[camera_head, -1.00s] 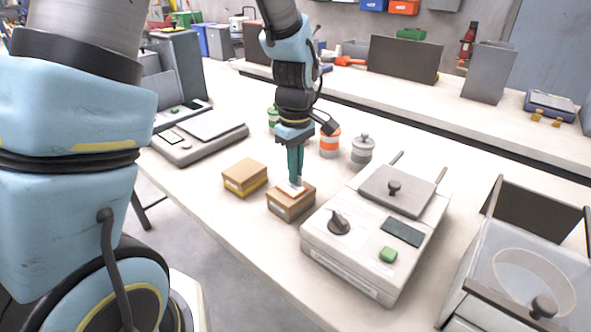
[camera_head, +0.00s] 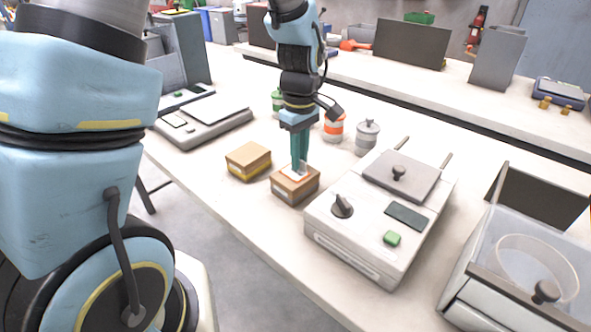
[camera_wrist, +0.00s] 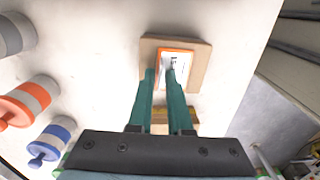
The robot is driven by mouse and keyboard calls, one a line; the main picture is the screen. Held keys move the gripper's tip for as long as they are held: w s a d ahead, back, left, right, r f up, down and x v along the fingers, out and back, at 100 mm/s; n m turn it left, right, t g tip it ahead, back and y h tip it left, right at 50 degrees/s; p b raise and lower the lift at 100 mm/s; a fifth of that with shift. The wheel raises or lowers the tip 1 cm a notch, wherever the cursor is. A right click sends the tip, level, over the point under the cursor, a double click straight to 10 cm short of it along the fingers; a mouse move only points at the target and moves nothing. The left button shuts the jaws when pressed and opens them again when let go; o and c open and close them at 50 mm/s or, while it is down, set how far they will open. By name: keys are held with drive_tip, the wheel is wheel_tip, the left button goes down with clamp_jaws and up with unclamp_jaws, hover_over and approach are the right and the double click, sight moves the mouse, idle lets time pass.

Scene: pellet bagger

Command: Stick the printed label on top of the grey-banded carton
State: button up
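The grey-banded carton (camera_head: 284,192) stands on the bench, left of the white sealing machine; its top also shows in the wrist view (camera_wrist: 202,62). The printed label (camera_wrist: 177,62), white with an orange edge, is at its top face and looks slightly off centre; it also shows in the head view (camera_head: 293,179). My gripper (camera_head: 300,166) points down over this carton with its fingertips at the label. In the wrist view the fingers (camera_wrist: 161,75) stand a little apart, the right one overlapping the label. Whether the label lies fully flat is hard to tell.
A yellow-banded carton (camera_head: 248,160) stands close to the left. The white machine (camera_head: 366,218) is close on the right. Orange (camera_head: 333,130), grey (camera_head: 367,135) and green (camera_head: 277,101) jars stand behind. A scale (camera_head: 203,119) is at the back left.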

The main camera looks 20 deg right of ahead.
drive_tip(key=o, duration=0.3)
wheel_tip(320, 180, up, 11)
drive_tip(key=shift+f+b, duration=0.1)
drive_tip(key=shift+b, duration=0.7)
drive_tip(key=a+f+m, duration=0.2)
drive_tip(key=a, duration=0.7)
drive_tip(key=a+f+m+t, duration=0.1)
drive_tip(key=a+f+m, duration=0.1)
drive_tip(key=a, duration=0.7)
drive_tip(key=a+f+m, duration=0.2)
drive_tip(key=a, duration=0.6)
drive_tip(key=shift+a+f+t, duration=0.3)
drive_tip(key=shift+a+f, duration=0.05)
drive_tip(key=shift+a, duration=0.05)
